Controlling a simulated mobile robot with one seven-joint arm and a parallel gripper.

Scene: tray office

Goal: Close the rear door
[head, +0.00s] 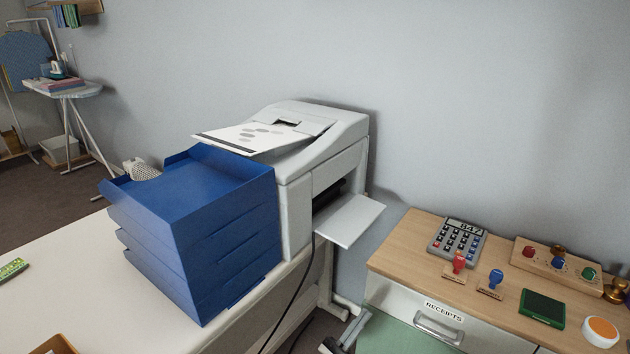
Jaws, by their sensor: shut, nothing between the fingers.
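A white and grey printer (323,130) stands on the white desk against the wall. A white flap, which looks like its rear door (348,219), sticks out to the right from the printer's side. The flap is open, lying nearly flat with a slight tilt. Above and behind it is a dark opening (328,194) in the printer's side. I cannot make out my gripper in this view. A small grey and black part (343,334) shows at the bottom edge, too cut off to identify.
A blue stacked tray (212,232) stands left of the printer, close against it. A black cable (296,291) hangs beside the desk. A wooden-topped drawer cabinet (408,243) with a calculator (457,239) and stamps stands right of the flap. A gap separates desk and cabinet.

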